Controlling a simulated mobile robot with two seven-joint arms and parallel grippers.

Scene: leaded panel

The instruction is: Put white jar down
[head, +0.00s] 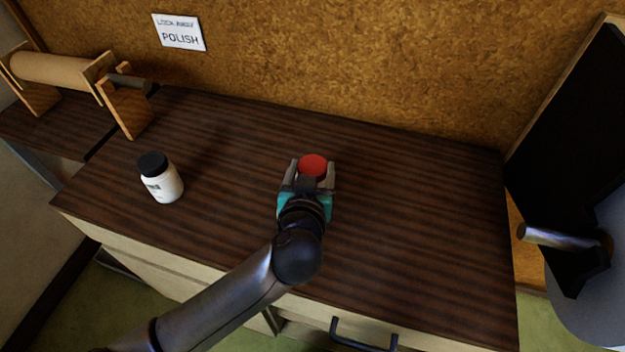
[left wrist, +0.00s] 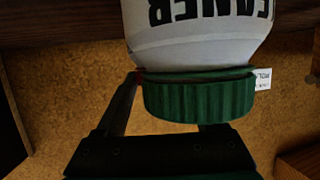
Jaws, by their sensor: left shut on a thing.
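My left gripper (head: 312,178) is shut on a white jar, and its red top (head: 313,165) shows between the fingers in the head view. In the left wrist view the jar's pale body (left wrist: 200,35) carries dark lettering, seen upside down. A ridged green lid or collar (left wrist: 200,98) lies between the fingers there. My arm and gripper hide the jar's body in the head view. I cannot tell whether its base touches the worktop (head: 410,220). My right gripper is not in view.
A second white jar with a black lid (head: 161,179) stands upright at left. A brown roll on a wooden stand (head: 62,72) is at back left. A cork wall with a POLISH sign (head: 180,32) bounds the back. A black panel (head: 575,120) stands at right. The worktop right of my gripper is clear.

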